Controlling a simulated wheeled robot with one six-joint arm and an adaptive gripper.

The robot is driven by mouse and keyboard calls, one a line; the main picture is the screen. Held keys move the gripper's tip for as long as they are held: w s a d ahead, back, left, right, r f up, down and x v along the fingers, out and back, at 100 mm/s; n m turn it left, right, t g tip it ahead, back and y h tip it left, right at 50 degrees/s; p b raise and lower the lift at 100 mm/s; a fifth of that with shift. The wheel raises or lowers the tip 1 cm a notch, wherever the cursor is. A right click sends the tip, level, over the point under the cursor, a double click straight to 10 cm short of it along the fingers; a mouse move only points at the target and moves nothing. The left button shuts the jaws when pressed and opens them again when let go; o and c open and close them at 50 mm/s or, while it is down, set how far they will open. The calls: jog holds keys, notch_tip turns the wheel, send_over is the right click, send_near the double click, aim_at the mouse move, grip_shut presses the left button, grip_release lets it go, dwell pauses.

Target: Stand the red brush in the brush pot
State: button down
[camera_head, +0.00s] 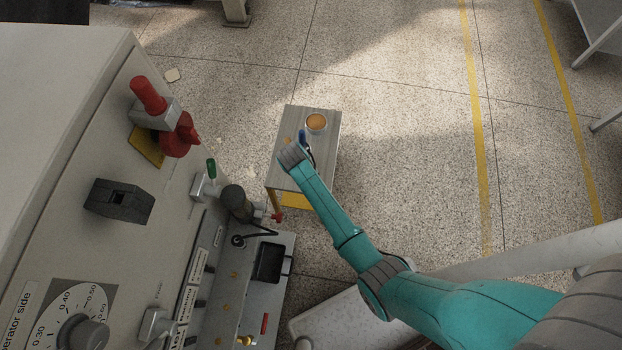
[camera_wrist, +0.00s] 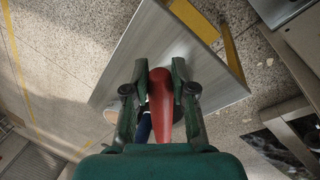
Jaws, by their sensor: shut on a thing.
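The red brush (camera_wrist: 160,98) stands out between the two dark green fingers of my gripper (camera_wrist: 159,70) in the wrist view. The fingers are shut on it, one on each side. A dark blue part (camera_wrist: 144,127) shows beside it, partly hidden by the gripper. In the head view, a round pot (camera_head: 316,122) with a tan inside sits near the far end of the small grey table (camera_head: 322,165). My arm's end is over this table, just left of and nearer than the pot. The brush cannot be made out clearly there.
A large grey machine (camera_head: 70,160) with red, black and green controls fills the left. A black tray (camera_head: 270,262) lies on its lower ledge. The speckled floor (camera_head: 400,150) right of the table is clear, with yellow lines (camera_head: 478,130) farther right.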

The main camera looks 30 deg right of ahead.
jog(key=shift+f, duration=1)
jog(key=c, duration=1)
grip_release()
jog(key=shift+o, duration=0.2)
jog(key=v, duration=1.2)
jog(key=shift+r, duration=0.3)
